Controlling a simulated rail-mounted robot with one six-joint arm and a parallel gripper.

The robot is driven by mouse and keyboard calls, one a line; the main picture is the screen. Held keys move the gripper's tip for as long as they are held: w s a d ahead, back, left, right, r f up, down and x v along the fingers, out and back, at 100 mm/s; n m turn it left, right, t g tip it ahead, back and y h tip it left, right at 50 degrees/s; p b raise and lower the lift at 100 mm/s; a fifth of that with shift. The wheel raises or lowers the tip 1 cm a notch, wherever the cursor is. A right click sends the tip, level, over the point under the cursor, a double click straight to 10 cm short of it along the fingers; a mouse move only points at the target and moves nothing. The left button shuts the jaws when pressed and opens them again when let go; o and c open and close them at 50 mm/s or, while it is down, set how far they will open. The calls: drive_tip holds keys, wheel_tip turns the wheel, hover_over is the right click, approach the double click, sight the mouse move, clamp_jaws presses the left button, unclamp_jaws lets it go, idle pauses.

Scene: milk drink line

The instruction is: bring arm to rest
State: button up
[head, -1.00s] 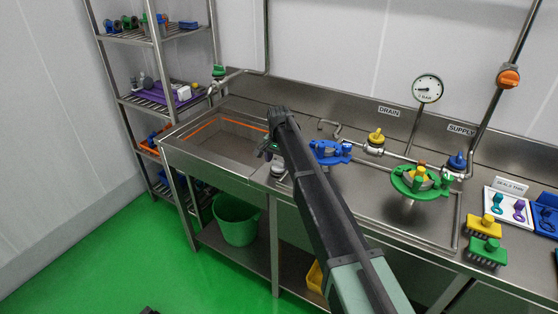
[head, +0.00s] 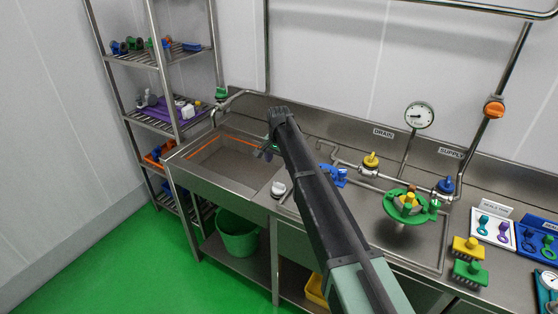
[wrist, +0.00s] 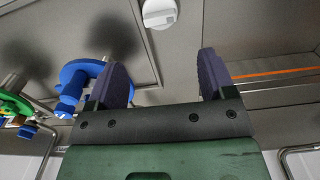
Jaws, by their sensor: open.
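My gripper (wrist: 163,78) is open, with its two dark fingers apart and nothing between them in the wrist view. In the head view my gripper (head: 267,150) is over the counter near the sink's right edge, mostly hidden by my arm. The arm reaches forward across the counter. A blue clamp-like fitting (head: 334,176) lies right of the arm, partly hidden by it; it also shows left of the fingers in the wrist view (wrist: 76,78). A small white round object (head: 278,188) sits on the counter left of the arm; the wrist view shows it beyond the fingers (wrist: 159,13).
The sink (head: 212,160) is left of my arm. A green fitting (head: 407,213) with a yellow knob stands on the right, below a gauge (head: 419,116). Yellow and green brushes (head: 468,272) lie farther right. A shelf rack (head: 160,125) stands at the left wall.

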drive_tip(key=s+d+n, duration=0.1)
drive_tip(key=s+d, duration=0.6)
drive_tip(key=s, duration=0.5)
drive_tip(key=s+d+n, duration=0.2)
drive_tip(key=s+d, duration=0.6)
drive_tip(key=s, duration=0.4)
drive_tip(key=s+d+n, duration=0.2)
drive_tip(key=s+d, duration=0.6)
drive_tip(key=s, duration=0.4)
drive_tip(key=shift+d, duration=0.1)
